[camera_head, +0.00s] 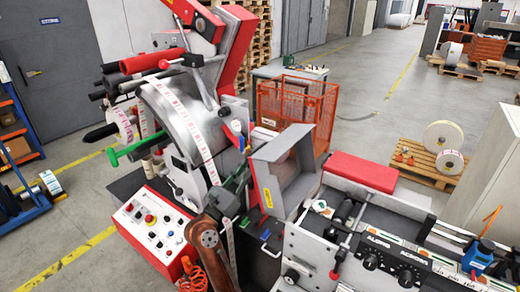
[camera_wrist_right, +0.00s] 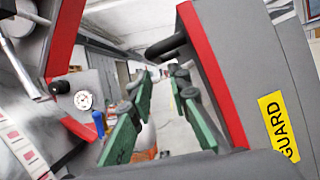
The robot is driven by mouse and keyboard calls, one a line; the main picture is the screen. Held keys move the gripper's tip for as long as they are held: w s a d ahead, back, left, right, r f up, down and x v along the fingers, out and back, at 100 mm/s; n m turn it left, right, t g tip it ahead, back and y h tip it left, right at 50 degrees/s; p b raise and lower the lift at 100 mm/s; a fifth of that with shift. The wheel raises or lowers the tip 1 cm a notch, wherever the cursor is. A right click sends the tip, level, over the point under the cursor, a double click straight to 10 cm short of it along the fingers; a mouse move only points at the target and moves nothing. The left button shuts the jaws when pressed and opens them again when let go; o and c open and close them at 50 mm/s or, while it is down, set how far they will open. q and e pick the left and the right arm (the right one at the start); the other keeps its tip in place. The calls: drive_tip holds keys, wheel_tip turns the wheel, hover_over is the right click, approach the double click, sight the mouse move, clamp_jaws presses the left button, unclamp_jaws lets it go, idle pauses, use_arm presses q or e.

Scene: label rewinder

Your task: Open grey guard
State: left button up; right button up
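The grey guard (camera_head: 274,150) is a box-like hood with red edges, standing tilted at the middle of the machine in the head view. In the right wrist view, its grey panel (camera_wrist_right: 235,60) with a red edge and a yellow "GUARD" label (camera_wrist_right: 278,126) fills the right side. A dark handle (camera_wrist_right: 165,47) juts left from near the red edge, just beyond the fingertips. My right gripper (camera_wrist_right: 160,85) has green-padded fingers standing apart with nothing visible between them. In the head view my right gripper (camera_head: 238,180) is close to the guard's left side. My left gripper is out of view.
A white-and-red control panel (camera_head: 152,228) lies left of the guard. A label web (camera_head: 190,120) runs above it. A red block (camera_head: 362,170) and rollers are on the right. An orange mesh cage (camera_head: 298,100) stands behind. Open floor lies beyond.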

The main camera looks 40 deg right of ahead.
sight(259, 148)
drive_tip(key=x, duration=0.2)
drive_tip(key=p+x, duration=0.1)
drive_tip(key=x, duration=0.2)
drive_tip(key=p+x, duration=0.1)
drive_tip(key=x, duration=0.1)
drive_tip(key=shift+w+r, duration=0.2)
drive_tip(key=shift+r, duration=0.25)
drive_tip(key=shift+c, duration=0.4)
clamp_jaws()
